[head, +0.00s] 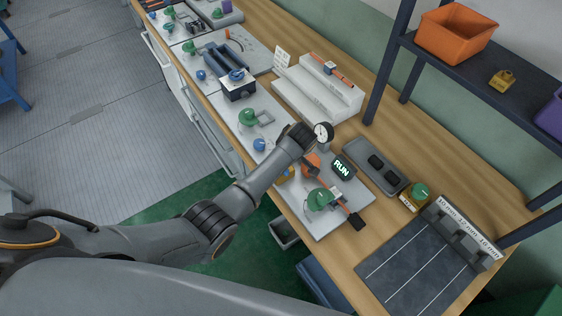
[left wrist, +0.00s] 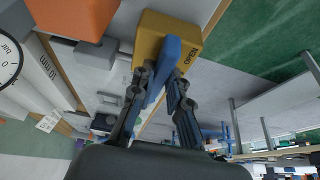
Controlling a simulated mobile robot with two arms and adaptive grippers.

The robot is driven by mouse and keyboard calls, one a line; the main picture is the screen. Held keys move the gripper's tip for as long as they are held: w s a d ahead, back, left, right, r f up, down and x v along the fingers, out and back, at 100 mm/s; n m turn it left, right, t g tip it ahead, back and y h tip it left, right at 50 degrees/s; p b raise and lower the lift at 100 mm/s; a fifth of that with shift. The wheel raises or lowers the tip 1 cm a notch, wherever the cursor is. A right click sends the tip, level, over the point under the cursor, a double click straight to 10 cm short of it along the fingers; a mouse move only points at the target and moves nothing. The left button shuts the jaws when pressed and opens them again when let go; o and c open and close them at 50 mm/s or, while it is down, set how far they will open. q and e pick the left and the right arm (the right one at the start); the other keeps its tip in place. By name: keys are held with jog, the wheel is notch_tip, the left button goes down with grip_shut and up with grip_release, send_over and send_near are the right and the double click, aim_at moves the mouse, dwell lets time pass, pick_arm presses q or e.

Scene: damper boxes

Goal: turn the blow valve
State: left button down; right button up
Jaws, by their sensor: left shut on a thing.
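The blow valve is a yellow block (left wrist: 150,33) marked OPEN, with a blue lever (left wrist: 173,50) on it, in the left wrist view. My left gripper (left wrist: 160,84) has its two fingers on either side of the lever and is shut on it. The lever points slantwise toward the gripper. My right gripper is in neither view.
Close to the valve are an orange part (head: 312,161), a dial gauge (head: 324,132), a black RUN display (head: 343,167) and a green knob (head: 320,199). A grey tray (head: 367,174) lies to the right. A shelf (head: 510,83) stands at the back right.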

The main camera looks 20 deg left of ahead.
pick_arm(q)
jog(key=shift+w, duration=0.1)
dwell(0.4)
jog(key=c, duration=1.3)
grip_release()
jog(key=v, duration=1.2)
jog(key=shift+a, duration=0.1)
